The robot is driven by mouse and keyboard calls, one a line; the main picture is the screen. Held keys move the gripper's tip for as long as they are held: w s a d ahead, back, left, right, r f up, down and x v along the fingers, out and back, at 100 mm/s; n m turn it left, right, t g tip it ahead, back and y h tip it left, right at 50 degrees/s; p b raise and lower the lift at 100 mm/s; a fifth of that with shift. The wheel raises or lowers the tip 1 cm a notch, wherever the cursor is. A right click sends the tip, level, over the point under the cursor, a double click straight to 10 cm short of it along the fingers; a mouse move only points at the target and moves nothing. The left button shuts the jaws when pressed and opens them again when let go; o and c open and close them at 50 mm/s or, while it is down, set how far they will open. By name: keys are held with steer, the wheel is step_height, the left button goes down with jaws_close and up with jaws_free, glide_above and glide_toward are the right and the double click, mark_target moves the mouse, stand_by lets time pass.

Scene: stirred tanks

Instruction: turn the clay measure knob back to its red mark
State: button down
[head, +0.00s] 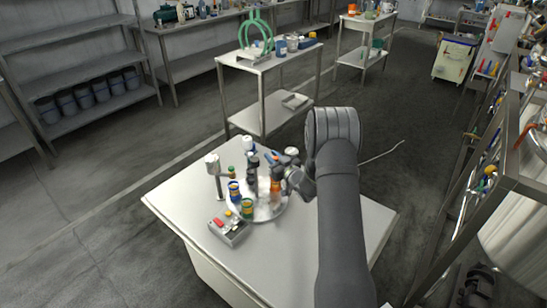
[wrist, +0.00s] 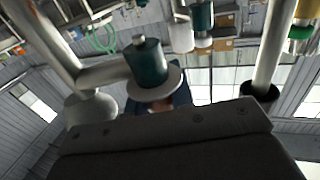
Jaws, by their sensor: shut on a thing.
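A round metal turntable (head: 268,212) stands on the white table, with several small coloured vessels on it. A clay-orange part (head: 276,188), which looks like the clay measure, stands at its right side. My gripper (head: 281,170) is at this part, coming in from the right, and is shut on what looks like its knob. In the wrist view a small brownish patch (wrist: 160,104) shows just past the dark gripper body; the rest of the hold is hidden. The red mark cannot be made out in either view.
Close by in the wrist view are a dark green cylinder (wrist: 147,62) on a grey disc and pale pipes (wrist: 106,76). A small grey box with red and yellow parts (head: 228,231) sits at the table's front left. The table's right side (head: 375,225) is bare.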

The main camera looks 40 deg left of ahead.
steer(key=shift+n+g, duration=0.3)
steer(key=shift+g, duration=0.1)
steer(key=shift+r, duration=0.1)
steer(key=c, duration=1.3)
jaws_free()
steer(key=v, duration=1.7)
steer(key=shift+s+d+f, duration=0.15)
steer(key=shift+f, duration=0.1)
